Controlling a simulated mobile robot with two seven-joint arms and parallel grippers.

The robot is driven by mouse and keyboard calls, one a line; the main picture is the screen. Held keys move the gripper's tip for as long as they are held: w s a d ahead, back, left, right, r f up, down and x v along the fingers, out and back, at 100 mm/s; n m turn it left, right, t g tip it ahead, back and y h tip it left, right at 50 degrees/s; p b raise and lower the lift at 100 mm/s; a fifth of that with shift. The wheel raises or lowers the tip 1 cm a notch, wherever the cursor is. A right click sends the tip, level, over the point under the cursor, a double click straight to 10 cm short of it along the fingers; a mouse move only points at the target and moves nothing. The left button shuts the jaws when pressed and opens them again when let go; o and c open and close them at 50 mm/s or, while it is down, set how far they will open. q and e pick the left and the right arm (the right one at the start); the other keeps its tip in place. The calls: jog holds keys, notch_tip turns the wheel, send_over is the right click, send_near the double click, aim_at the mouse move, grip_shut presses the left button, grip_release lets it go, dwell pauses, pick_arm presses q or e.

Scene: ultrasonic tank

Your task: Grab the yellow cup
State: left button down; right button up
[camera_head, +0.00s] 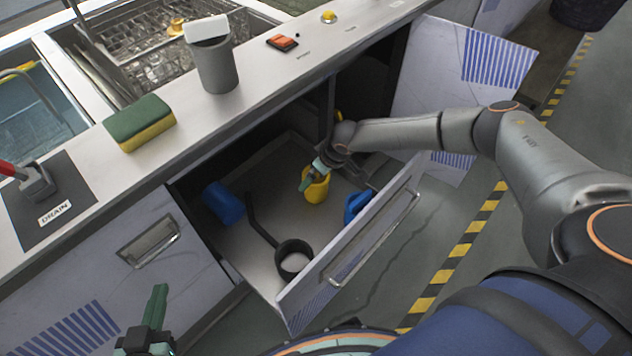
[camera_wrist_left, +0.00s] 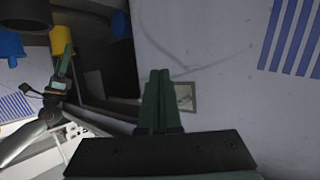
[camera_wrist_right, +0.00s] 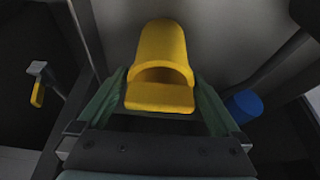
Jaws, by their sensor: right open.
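The yellow cup (camera_head: 318,190) is in the open drawer (camera_head: 352,246). In the right wrist view the cup (camera_wrist_right: 163,60) lies between my open green fingers, with its mouth toward the camera. My right gripper (camera_head: 309,178) reaches down into the drawer at the cup and partly covers it in the head view. The cup also shows in the left wrist view (camera_wrist_left: 62,40), beyond the right gripper (camera_wrist_left: 65,65). My left gripper (camera_head: 156,306) is outside the drawer, low in front of the cabinet. Its fingers (camera_wrist_left: 159,95) are together and hold nothing visible.
The drawer also holds a blue cup (camera_head: 222,203), another blue item (camera_head: 356,206) and a dark long-handled ring (camera_head: 293,258). A grey cup (camera_head: 215,66) and a green-yellow sponge (camera_head: 139,124) stand on the counter. The drawer front (camera_head: 350,250) walls the near side.

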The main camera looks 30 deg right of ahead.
jog(key=c, duration=1)
jog(key=shift+c, duration=0.7)
jog(key=shift+r, duration=0.15)
